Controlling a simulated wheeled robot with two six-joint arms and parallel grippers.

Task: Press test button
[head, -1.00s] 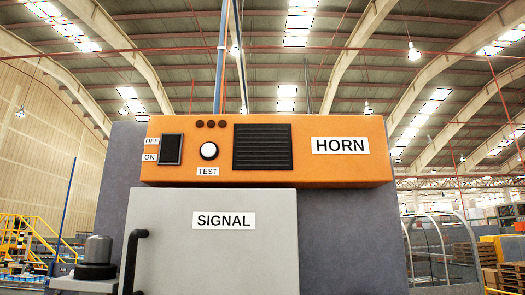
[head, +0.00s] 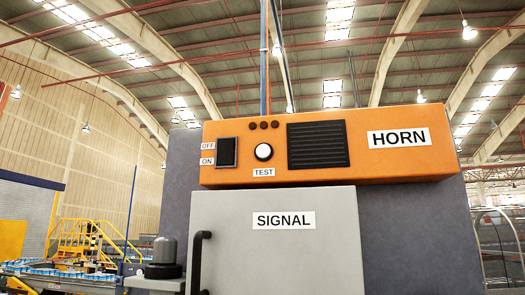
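The test button (head: 263,151) is a round white knob with a dark rim on the front of the orange horn box (head: 385,165). A TEST label (head: 263,172) sits just below it. To its left is a black rocker switch (head: 227,152) with OFF and ON labels. Neither of my grippers is in view.
Below the horn box is a grey SIGNAL cabinet door (head: 285,250) with a black handle (head: 197,262). A grey domed beacon (head: 165,257) stands left of the handle. A dark grey panel (head: 430,230) stands behind. Yellow railings (head: 85,240) are far left.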

